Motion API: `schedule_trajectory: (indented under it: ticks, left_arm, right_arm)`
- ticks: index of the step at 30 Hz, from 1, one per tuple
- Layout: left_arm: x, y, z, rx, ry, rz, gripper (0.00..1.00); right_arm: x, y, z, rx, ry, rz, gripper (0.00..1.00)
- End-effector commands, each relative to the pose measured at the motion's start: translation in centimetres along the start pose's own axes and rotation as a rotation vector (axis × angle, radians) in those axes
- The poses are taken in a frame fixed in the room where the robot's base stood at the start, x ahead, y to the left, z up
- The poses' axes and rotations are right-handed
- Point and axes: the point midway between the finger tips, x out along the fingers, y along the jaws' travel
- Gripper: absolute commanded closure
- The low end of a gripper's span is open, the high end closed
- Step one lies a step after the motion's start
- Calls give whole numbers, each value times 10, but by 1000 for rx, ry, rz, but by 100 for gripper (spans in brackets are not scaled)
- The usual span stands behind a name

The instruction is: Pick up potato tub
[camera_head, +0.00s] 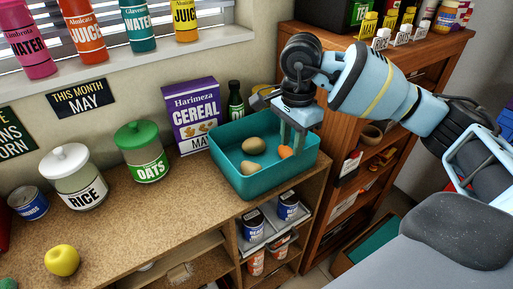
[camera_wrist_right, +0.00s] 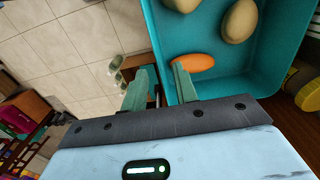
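The potato tub is a teal open box (camera_head: 240,182) on the brown counter, holding two tan potato-like items (camera_head: 253,146) and an orange one (camera_head: 285,152). The wrist view shows its wall and floor (camera_wrist_right: 210,60) from above. My right gripper (camera_head: 293,143) points down at the tub's right part. In the wrist view its two fingers (camera_wrist_right: 161,80) are apart, one outside the tub wall and one inside, beside the orange item. The wall runs between them; a gap shows, and contact is not clear. My left gripper is in neither view.
A cereal box (camera_head: 192,115) and a dark green bottle (camera_head: 235,104) stand behind the tub. The oats jar (camera_head: 142,152) and rice jar (camera_head: 75,180) stand left. A wooden shelf unit (camera_head: 365,120) is close on the right. Shelves with small containers (camera_head: 251,222) lie below.

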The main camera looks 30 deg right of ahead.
Motion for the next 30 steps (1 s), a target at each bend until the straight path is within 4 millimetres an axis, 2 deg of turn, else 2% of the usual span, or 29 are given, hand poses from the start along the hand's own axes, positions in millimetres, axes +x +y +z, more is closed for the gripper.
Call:
schedule_trajectory:
  ticks: [5,13,18,24,30]
  left_arm:
    - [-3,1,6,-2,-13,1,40]
    - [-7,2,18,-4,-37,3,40]
    - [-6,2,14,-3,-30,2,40]
    - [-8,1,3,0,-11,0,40]
    - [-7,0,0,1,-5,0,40]
  right_arm:
    - [4,0,0,1,1,1,71]
    - [26,0,1,0,-1,0,71]
    - [32,0,4,0,0,1,71]
    - [57,-1,13,0,0,1,71]
    - [77,-2,13,1,-1,0,71]
